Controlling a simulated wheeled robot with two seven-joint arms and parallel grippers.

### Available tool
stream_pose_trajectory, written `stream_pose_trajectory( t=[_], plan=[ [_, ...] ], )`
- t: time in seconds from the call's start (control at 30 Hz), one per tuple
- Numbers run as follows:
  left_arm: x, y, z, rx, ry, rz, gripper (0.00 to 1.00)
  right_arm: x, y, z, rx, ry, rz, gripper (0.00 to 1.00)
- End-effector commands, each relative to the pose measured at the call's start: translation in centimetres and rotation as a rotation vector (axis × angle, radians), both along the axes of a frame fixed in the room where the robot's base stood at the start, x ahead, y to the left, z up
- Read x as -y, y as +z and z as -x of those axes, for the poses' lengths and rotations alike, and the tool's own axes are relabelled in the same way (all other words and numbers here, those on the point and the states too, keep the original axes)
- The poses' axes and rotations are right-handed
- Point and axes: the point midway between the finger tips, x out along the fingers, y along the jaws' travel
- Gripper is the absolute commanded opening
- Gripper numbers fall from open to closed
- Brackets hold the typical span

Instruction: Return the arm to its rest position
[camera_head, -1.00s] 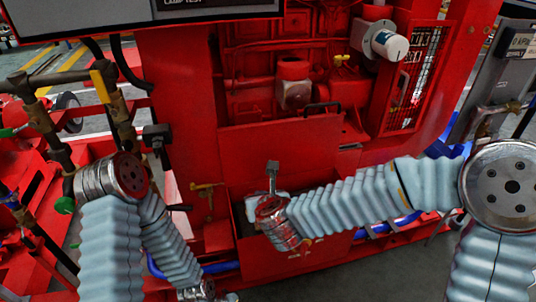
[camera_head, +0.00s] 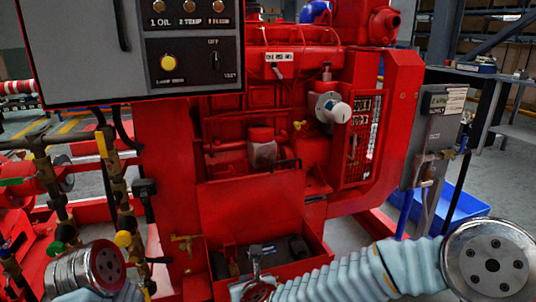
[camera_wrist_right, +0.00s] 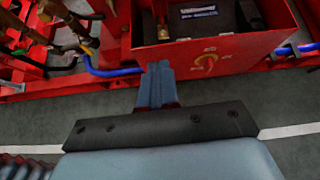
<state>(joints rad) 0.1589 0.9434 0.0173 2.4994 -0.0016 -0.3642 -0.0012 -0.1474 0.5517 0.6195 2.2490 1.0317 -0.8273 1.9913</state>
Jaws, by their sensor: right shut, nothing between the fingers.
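My right arm comes in from the right in the head view. Its gripper (camera_head: 256,252) is shut and empty, in line with the open red battery box (camera_head: 316,252) low on the pumpset. In the right wrist view the closed fingers (camera_wrist_right: 158,70) point at the box's front wall (camera_wrist_right: 225,55); whether they touch it I cannot tell. A dark battery (camera_wrist_right: 215,17) with a blue and white label sits in the box. My left arm shows only as a wrist link (camera_head: 92,270) at the lower left; its gripper is out of view.
A grey control panel (camera_head: 190,52) hangs at the upper left. Pipes with valves (camera_head: 115,200) stand at the left. A grey pedestal box (camera_head: 437,120) and a blue bin (camera_head: 462,205) are at the right. Grey floor (camera_wrist_right: 120,120) lies open before the box.

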Motion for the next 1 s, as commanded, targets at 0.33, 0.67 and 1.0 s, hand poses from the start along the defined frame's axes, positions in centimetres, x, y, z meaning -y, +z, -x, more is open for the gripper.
stream_pose_trajectory(
  t=[0.33, 0.67, 1.0],
  plan=[
    [0.0, 0.0, -0.1, 0.002, 0.001, 0.000, 0.51, 2.2, -5.2, -0.5, 0.025, 0.233, 0.276, 0.00],
    [0.0, 0.0, -0.1, 0.002, 0.001, 0.000, 0.51, 6.8, -15.1, 1.5, 0.071, 0.770, 0.742, 0.00],
    [0.0, 0.0, -0.1, 0.002, 0.001, 0.000, 0.51, 14.9, -29.0, 13.9, 0.334, 1.897, 1.166, 0.00]
  ],
)
